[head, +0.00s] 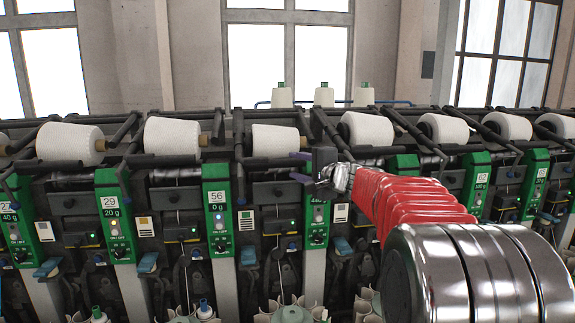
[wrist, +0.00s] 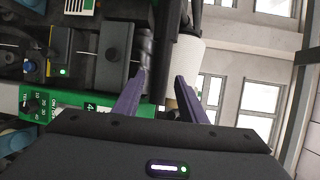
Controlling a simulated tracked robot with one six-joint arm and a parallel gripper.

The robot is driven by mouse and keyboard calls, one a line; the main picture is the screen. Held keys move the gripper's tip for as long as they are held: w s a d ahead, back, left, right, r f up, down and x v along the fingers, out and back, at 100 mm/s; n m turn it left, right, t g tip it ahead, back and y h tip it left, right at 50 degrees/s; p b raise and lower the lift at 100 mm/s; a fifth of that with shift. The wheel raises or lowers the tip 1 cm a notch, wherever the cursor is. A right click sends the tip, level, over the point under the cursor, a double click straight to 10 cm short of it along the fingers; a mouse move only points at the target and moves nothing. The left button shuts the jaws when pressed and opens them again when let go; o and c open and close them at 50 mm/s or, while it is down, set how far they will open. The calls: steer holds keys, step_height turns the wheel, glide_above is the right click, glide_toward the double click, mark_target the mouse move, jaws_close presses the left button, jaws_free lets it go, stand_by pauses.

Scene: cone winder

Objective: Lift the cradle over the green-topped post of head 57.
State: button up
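My gripper (head: 296,166) reaches in from the right at the winder front, just below a white cone (head: 275,140). Its two purple fingers point left and are spread apart. A dark cradle arm (head: 329,130) slants above my gripper, at the right of the cone. The green-topped post (head: 318,215) behind my gripper is partly covered; its number is hidden. The post to its left reads 56.
More white cones, dark cradle arms and green posts line the row on both sides, such as post 56 (head: 217,212) and post 29 (head: 116,215). Blue levers (head: 248,256) stick out below. Several cones stand on top at the back. Windows fill the wall behind.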

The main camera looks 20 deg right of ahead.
mark_target(291, 165)
steer(key=shift+x, duration=2.6)
steer(key=shift+c, duration=0.4)
steer(key=shift+f, duration=0.1)
jaws_close()
